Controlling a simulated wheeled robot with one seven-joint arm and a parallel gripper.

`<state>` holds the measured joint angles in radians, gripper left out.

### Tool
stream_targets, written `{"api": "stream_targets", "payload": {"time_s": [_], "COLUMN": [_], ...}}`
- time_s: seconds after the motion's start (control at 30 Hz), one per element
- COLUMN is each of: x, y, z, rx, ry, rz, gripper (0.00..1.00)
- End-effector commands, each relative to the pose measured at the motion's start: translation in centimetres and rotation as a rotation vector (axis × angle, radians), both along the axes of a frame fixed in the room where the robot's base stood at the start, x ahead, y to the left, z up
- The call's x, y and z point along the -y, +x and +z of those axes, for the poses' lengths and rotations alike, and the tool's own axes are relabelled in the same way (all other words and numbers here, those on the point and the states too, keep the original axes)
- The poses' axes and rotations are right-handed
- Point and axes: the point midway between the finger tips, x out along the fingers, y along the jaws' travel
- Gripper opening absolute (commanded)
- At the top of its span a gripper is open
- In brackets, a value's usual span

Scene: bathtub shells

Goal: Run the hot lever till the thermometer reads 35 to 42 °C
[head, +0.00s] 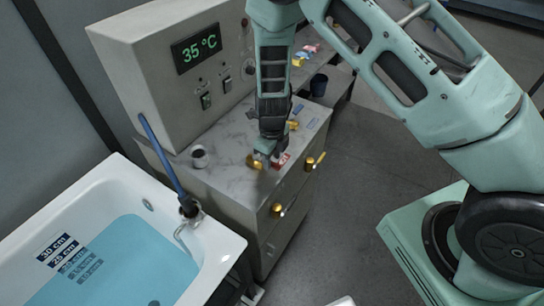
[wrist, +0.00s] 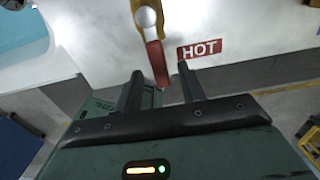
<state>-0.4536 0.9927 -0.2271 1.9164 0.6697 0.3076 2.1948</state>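The thermometer display (head: 196,48) reads 35 °C in green digits. The hot lever, with a gold base and red handle (wrist: 157,62), stands beside a red HOT label (wrist: 199,49) on the marble counter top. In the head view the gold of the hot lever (head: 254,161) shows partly behind my gripper (head: 266,158). In the wrist view my gripper (wrist: 160,72) is open, with its fingers apart on either side of the red handle's end. There are visible gaps between the handle and the fingers.
The bathtub (head: 226,243) at lower left holds blue water beside depth marks. A dark cup (head: 199,157) stands on the counter (head: 221,170). Gold knobs (head: 277,209) stick out of the cabinet front. A second gold lever (head: 293,125) sits behind my gripper. The floor at right is partly free.

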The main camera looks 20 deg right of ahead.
Motion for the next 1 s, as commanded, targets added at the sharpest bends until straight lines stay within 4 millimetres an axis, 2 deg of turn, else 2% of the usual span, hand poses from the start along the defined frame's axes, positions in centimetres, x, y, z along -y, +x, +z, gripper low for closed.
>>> {"api": "stream_targets", "payload": {"time_s": [0.13,0.4,0.43,0.57,1.0], "x": [0.04,0.01,0.01,0.0,0.32], "y": [-0.05,-0.03,-0.03,-0.04,0.21], "z": [-0.79,-0.94,-0.94,-0.93,-0.99], "rx": [-0.001,-0.001,-0.001,-0.001,-0.001], "ry": [0.0,0.001,0.001,0.001,0.001], "rz": [-0.001,-0.001,-0.001,0.0,0.058], "gripper": [0.4,0.4,0.37,0.01,0.0]}}
